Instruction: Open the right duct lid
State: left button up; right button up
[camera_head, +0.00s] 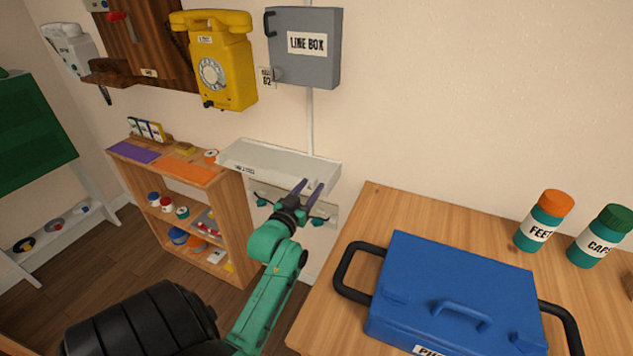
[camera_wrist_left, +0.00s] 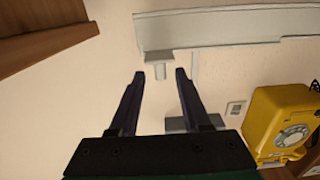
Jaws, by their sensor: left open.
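A long pale grey-white duct-like box (camera_head: 265,152) is fixed to the wall below the yellow phone, with a small label near its left front. A long pale strip, probably the same duct, crosses the top of the left wrist view (camera_wrist_left: 225,30), with a small tab (camera_wrist_left: 158,62) sticking out below it. I cannot tell which part is the right lid. My left gripper (camera_head: 313,187) is open and empty; its fingers overlap the duct's right front in the head view. In the left wrist view the fingertips (camera_wrist_left: 160,74) point toward the tab, apparently apart from it. My right gripper is out of view.
A yellow dial phone (camera_head: 226,70) and grey line box (camera_head: 305,45) hang above the duct. An open wooden shelf (camera_head: 240,228) stands at left. A wooden table (camera_head: 400,208) at right bears a blue case (camera_head: 455,285) and two bottles (camera_head: 545,220).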

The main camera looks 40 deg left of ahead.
aim_at(312, 185)
pick_arm(q)
jog(key=shift+x, duration=1.6)
grip_shut()
jog(key=shift+f, duration=0.1)
